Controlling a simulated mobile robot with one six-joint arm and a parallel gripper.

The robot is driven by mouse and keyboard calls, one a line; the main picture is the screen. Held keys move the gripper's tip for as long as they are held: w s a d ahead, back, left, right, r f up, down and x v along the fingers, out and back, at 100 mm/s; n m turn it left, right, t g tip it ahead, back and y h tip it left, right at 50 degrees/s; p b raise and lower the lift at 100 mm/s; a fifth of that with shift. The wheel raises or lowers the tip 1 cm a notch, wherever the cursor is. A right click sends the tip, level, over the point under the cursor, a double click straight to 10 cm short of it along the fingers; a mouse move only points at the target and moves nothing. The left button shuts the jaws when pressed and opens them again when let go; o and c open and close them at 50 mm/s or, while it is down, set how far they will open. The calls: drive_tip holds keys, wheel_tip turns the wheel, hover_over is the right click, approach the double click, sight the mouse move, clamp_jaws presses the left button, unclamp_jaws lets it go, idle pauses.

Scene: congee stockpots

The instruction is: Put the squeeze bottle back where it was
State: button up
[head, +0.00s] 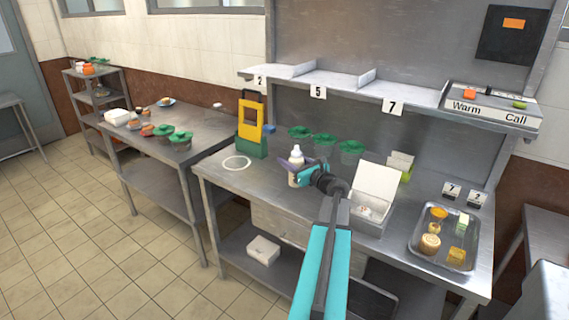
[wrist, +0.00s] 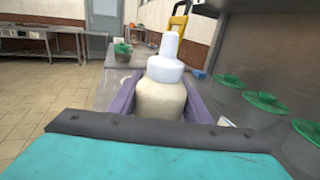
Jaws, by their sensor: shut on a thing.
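The squeeze bottle (head: 296,158) is cream-coloured with a white cap and nozzle, and it looks upright. My gripper (head: 300,174) is shut on it, with purple fingers on both sides of its body. The bottle also fills the middle of the wrist view (wrist: 163,92). A white ring mark (head: 236,163) lies bare on the counter to the left of the bottle.
A yellow and green stand (head: 252,128) is behind the ring. Several green-lidded containers (head: 324,140) stand along the back. An open white box (head: 377,188) and a tray of food (head: 443,262) are to the right. A numbered shelf (head: 340,85) hangs above.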

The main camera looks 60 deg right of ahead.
drive_tip(key=x, duration=0.3)
drive_tip(key=shift+w+f, duration=0.2)
drive_tip(key=shift+w, duration=0.05)
drive_tip(key=shift+d+f+p, duration=0.1)
drive_tip(key=shift+p, duration=0.2)
drive_tip(key=shift+f+p, duration=0.4)
drive_tip(key=shift+f, duration=1.25)
drive_tip(key=shift+f, duration=0.15)
drive_tip(key=o, duration=0.8)
drive_tip(key=shift+r, duration=0.25)
drive_tip(key=b+v, duration=0.2)
drive_tip(key=v, duration=0.8)
drive_tip(key=shift+s+a+f, duration=0.1)
drive_tip(key=shift+s+a, duration=0.1)
drive_tip(key=shift+s, duration=0.1)
drive_tip(key=shift+s+a, duration=0.2)
drive_tip(key=shift+s, duration=0.45)
